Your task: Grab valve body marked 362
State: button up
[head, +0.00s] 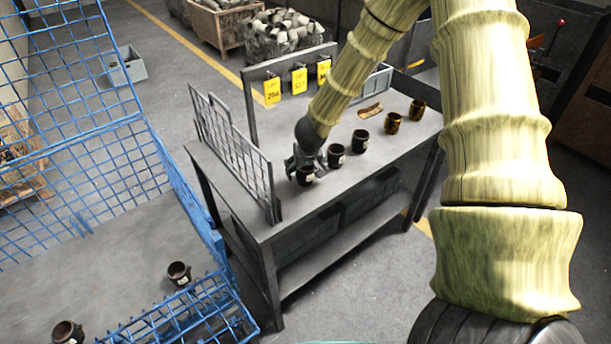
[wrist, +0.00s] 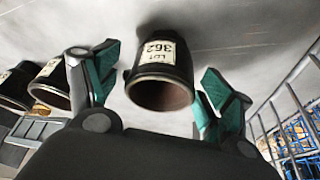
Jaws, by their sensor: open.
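The valve body marked 362 (wrist: 157,76) is a dark cup-like part with a white label reading LOT 362. It lies between the two green-padded fingers of my gripper (wrist: 158,82) in the wrist view.
Beside it stand dark labelled valve bodies (head: 336,157) (head: 360,141) and two brownish ones (head: 394,123) (head: 417,110). A wire rack (head: 232,146) edges the table's left. Yellow tags (head: 299,82) hang behind. A blue mesh cage (head: 165,180) with two similar parts (head: 179,273) stands left.

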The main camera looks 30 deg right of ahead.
jog(key=shift+f, duration=0.1)
jog(key=shift+c, duration=0.5)
jog(key=c, duration=1.2)
jog(key=shift+o, duration=0.2)
